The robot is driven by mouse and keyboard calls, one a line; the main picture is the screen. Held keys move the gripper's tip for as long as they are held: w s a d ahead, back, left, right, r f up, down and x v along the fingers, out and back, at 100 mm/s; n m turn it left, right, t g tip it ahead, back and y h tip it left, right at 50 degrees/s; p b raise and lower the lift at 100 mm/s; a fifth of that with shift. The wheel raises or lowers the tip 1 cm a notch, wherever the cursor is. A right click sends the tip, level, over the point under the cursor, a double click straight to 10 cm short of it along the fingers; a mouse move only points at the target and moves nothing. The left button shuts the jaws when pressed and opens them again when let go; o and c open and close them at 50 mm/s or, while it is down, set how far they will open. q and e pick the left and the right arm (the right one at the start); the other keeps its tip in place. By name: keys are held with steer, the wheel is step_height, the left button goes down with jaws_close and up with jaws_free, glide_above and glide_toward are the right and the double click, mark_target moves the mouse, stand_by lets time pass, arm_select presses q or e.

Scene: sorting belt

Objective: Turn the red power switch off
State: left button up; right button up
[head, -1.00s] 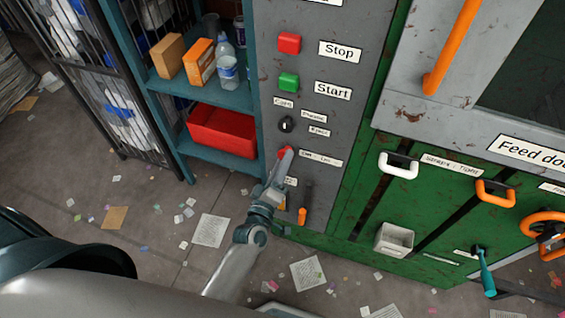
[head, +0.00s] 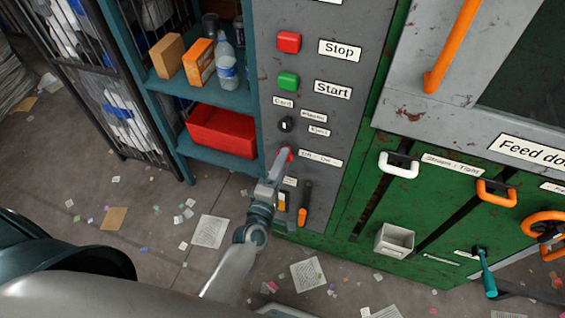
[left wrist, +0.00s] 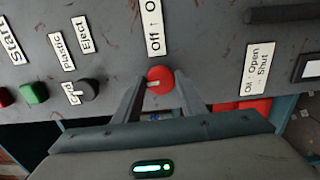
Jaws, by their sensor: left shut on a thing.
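The red power switch (head: 290,154) is a small round knob on the grey control panel, beside a label reading Off and On. In the left wrist view the red knob (left wrist: 161,76) sits between the two finger tips, with a pale mark on its lower left. My left gripper (head: 283,158) is shut on it, one finger on each side. The left gripper's fingers (left wrist: 158,92) also show in the left wrist view. In the head view the fingers partly cover the knob. My right gripper is not in view.
A black selector knob (head: 285,124) and the green Start (head: 289,82) and red Stop (head: 289,42) buttons are above the switch. A lever with an orange end (head: 302,215) hangs below right. A shelf with a red bin (head: 222,130) stands left.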

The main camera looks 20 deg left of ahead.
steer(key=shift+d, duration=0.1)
arm_select(q)
steer(key=o, duration=1.1)
steer(key=shift+c, duration=0.2)
steer(key=shift+s, duration=0.1)
steer(key=s+b, duration=0.4)
steer(key=s, duration=1.3)
steer(key=shift+a, duration=0.3)
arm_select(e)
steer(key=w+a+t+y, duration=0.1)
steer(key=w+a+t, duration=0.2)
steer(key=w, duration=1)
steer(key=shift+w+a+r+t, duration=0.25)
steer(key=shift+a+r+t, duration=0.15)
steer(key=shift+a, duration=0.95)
arm_select(q)
steer(key=shift+f, duration=0.1)
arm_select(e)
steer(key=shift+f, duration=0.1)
